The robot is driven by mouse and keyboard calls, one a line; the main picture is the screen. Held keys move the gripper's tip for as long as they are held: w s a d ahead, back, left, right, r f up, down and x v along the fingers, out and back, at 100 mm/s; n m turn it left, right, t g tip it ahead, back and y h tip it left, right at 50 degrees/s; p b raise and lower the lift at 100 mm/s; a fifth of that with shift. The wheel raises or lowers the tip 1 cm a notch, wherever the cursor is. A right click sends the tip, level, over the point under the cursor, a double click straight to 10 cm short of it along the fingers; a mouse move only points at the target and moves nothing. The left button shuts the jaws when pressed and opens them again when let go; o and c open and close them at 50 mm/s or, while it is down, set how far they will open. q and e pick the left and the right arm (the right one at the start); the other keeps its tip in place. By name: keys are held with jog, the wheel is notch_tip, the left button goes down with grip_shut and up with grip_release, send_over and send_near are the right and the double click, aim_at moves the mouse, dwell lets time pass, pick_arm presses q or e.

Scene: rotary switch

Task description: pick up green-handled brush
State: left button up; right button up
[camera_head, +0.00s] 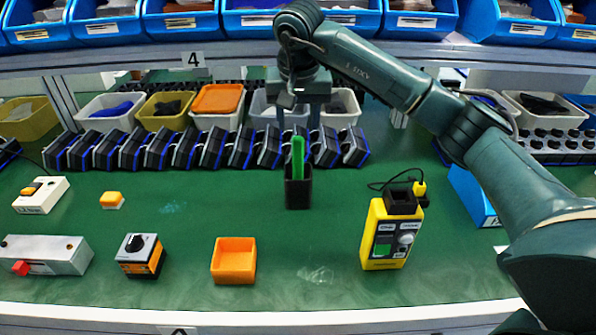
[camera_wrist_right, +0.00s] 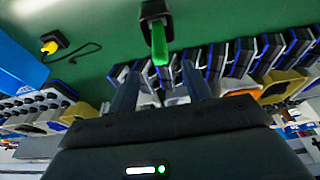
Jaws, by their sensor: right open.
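The green-handled brush (camera_head: 298,155) stands upright in a small black square holder (camera_head: 298,192) in the middle of the green table, its lower part hidden inside. My right gripper (camera_head: 297,124) is open, pointing down just above the top of the handle, with its fingers apart on either side of it. In the right wrist view the green handle (camera_wrist_right: 159,46) and the holder (camera_wrist_right: 155,12) lie just beyond the two open fingers (camera_wrist_right: 159,80). The gripper appears empty. My left gripper is out of view.
An orange open box (camera_head: 234,262) and a yellow device (camera_head: 388,235) stand in front, left and right of the holder. A rotary switch box (camera_head: 140,254) is farther left. A row of black-blue modules (camera_head: 210,148) and several bins stand behind. The table around the holder is clear.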

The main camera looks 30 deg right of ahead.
aim_at(298, 138)
jog(key=x, duration=0.9)
jog(key=shift+w+r+p, duration=0.1)
jog(key=shift+p, duration=0.2)
jog(key=shift+c, duration=0.3)
jog(key=c, duration=1)
jog(key=shift+r, duration=0.1)
grip_shut()
